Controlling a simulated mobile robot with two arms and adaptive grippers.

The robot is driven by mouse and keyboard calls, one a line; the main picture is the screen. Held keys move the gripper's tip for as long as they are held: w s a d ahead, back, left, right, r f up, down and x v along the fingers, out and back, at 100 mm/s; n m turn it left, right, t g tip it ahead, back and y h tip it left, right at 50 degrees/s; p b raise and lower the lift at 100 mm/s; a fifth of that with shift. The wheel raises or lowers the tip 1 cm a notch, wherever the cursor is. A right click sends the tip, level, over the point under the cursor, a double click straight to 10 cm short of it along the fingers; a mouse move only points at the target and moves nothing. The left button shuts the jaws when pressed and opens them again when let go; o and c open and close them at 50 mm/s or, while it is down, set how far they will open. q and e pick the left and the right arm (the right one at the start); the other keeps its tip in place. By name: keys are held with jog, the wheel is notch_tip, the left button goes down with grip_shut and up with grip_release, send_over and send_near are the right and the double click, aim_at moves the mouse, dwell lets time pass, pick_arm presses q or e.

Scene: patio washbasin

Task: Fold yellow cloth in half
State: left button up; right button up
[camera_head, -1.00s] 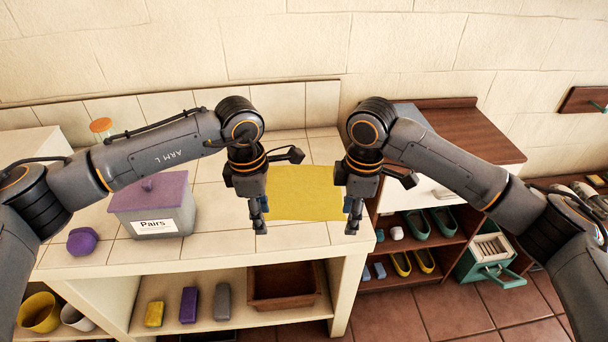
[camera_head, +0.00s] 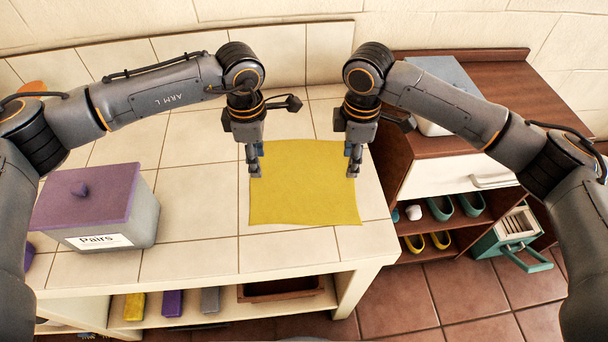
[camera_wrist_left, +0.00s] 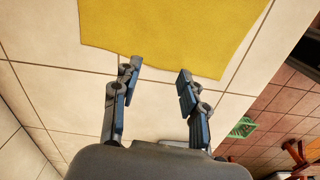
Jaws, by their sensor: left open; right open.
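The yellow cloth (camera_head: 303,200) lies flat and spread out on the tiled counter (camera_head: 200,190), near its right end. My left gripper (camera_head: 255,176) is open, pointing down over the cloth's left edge in the head view. My right gripper (camera_head: 352,176) is open, pointing down by the cloth's right edge. I cannot tell from the head view whether the fingertips touch the cloth. In the left wrist view the cloth (camera_wrist_left: 165,30) lies beyond the open fingers of my left gripper (camera_wrist_left: 158,80), with nothing between them.
A grey box with a purple lid (camera_head: 95,210), labelled "Pairs", stands on the counter at left. A brown cabinet (camera_head: 480,90) with a grey-lidded container (camera_head: 440,85) stands at right. The counter's front edge (camera_head: 220,280) is near the cloth. Bare tiles lie left of the cloth.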

aim_at(261, 180)
pick_arm(q)
notch_tip(261, 180, down, 5)
jog(key=shift+w+r, duration=0.15)
pick_arm(e)
jog(key=f, duration=0.4)
jog(key=shift+w+f, duration=0.2)
jog(key=shift+f, duration=0.15)
pick_arm(q)
jog(key=shift+f, duration=0.25)
pick_arm(e)
jog(key=shift+f, duration=0.2)
pick_arm(q)
jog(key=shift+f, duration=0.2)
pick_arm(e)
jog(key=shift+f, duration=0.25)
pick_arm(q)
jog(key=c, duration=0.8)
pick_arm(e)
jog(key=shift+s, duration=0.1)
jog(key=c, duration=0.8)
pick_arm(q)
grip_shut()
pick_arm(e)
grip_shut()
pick_arm(q)
jog(key=shift+f, duration=0.1)
pick_arm(e)
jog(key=shift+s+f, duration=0.1)
